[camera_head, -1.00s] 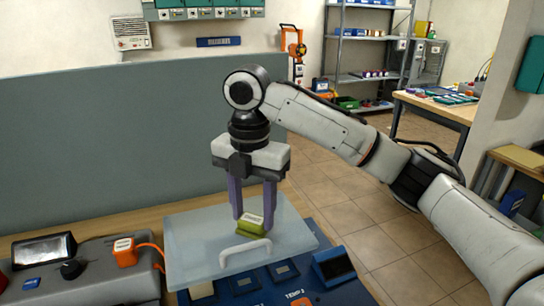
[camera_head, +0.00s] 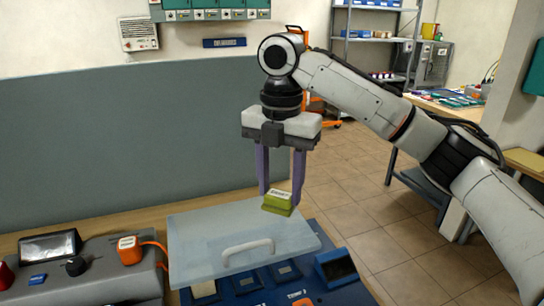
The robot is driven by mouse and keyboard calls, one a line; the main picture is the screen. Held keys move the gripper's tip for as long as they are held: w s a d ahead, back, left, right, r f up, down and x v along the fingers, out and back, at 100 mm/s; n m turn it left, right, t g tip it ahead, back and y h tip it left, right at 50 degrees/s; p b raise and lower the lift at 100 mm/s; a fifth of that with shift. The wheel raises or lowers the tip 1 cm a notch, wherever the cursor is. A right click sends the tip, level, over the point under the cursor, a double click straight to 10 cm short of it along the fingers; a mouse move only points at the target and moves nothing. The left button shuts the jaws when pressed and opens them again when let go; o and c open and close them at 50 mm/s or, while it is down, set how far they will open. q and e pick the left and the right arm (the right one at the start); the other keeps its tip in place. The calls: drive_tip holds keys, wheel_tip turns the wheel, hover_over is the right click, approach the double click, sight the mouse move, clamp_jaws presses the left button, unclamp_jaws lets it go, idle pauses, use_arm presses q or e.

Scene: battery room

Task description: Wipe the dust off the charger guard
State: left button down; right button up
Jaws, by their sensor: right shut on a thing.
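The charger guard (camera_head: 205,235) is a pale translucent panel with a white handle (camera_head: 248,252) near its front edge. It lies over the blue charger (camera_head: 335,268) on the bench. My right gripper (camera_head: 280,196) is shut on a small yellow-green block (camera_head: 278,203) with a pale label on top. The block is at the guard's far right part, near its back edge. I cannot tell whether it touches the panel. No dust can be made out clearly on the guard. My left gripper is not in view.
A grey console (camera_head: 90,270) with a dark screen, a knob and an orange plug (camera_head: 130,250) stands left of the guard. An orange cable runs from the plug towards the guard. A grey partition (camera_head: 120,140) rises behind the bench. Tiled floor (camera_head: 350,180) is open at the right.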

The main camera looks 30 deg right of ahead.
drive_tip(key=shift+r, duration=1.65)
